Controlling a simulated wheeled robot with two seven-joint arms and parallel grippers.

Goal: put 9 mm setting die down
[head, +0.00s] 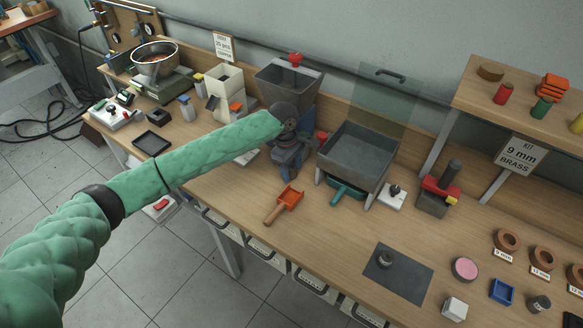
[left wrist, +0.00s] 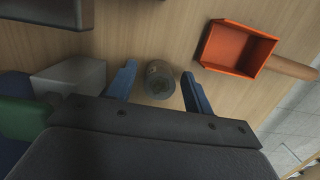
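A short dark grey metal cylinder (left wrist: 160,80), which looks like a setting die, shows in the left wrist view between the two blue fingers of my left gripper (left wrist: 159,76). Bare gaps show on both sides of it, so the fingers are open and not closed on it. It appears to stand upright on the wooden bench. In the head view my left gripper (head: 287,162) is low over the bench, and it hides this cylinder. I cannot read a size on either. My right gripper is out of view.
An orange scoop (head: 290,197) lies close to my left gripper, also in the left wrist view (left wrist: 235,48). A grey hopper (head: 290,80) stands behind the gripper, and a grey bin (head: 355,155) to its right. The bench front between scoop and mat is clear.

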